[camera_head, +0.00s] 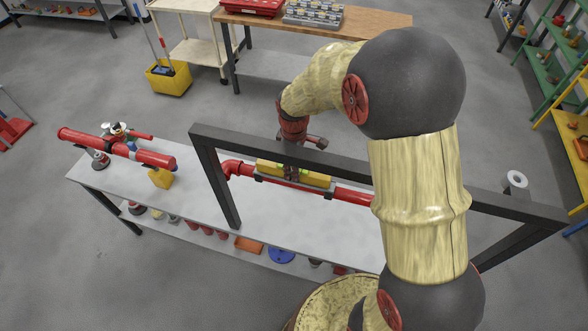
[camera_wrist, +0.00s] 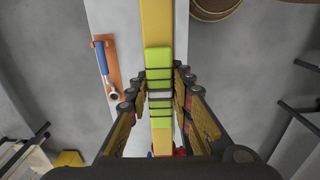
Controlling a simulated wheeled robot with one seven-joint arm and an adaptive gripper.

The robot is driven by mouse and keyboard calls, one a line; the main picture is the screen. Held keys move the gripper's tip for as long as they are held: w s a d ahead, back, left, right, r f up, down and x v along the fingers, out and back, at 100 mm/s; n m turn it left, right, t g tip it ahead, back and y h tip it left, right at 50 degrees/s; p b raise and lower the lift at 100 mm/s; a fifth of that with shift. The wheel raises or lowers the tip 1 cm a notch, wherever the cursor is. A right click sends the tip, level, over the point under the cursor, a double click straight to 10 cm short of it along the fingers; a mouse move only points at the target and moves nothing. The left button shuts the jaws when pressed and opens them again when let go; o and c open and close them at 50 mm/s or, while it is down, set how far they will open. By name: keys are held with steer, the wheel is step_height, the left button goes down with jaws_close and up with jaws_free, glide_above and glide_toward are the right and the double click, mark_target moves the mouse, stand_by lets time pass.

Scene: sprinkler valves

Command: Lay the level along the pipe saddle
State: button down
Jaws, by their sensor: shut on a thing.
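The yellow level (camera_head: 318,179) with a green middle is in my gripper (camera_head: 290,173). In the head view it lies lengthwise along the red pipe (camera_head: 350,194), over the grey pipe saddle (camera_head: 260,179). I cannot tell whether it rests on the saddle or is held just above it. In the wrist view the level (camera_wrist: 157,22) runs up and down the picture, and my gripper (camera_wrist: 158,85) has a finger on each side of its green part. The level hides the pipe and saddle beneath it there.
A dark frame (camera_head: 215,185) stands around the pipe on the white bench. A loose red pipe assembly (camera_head: 115,146) and a yellow object (camera_head: 161,177) are on the bench's left. Several parts lie on the lower shelf. Bare bench top lies in front of the pipe.

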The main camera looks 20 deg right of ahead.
steer(key=shift+f, duration=0.1)
steer(key=c, duration=1.6)
jaws_free()
steer(key=shift+c, duration=0.2)
steer(key=shift+o, duration=0.3)
step_height(320, 180, up, 12)
steer(key=b, duration=0.1)
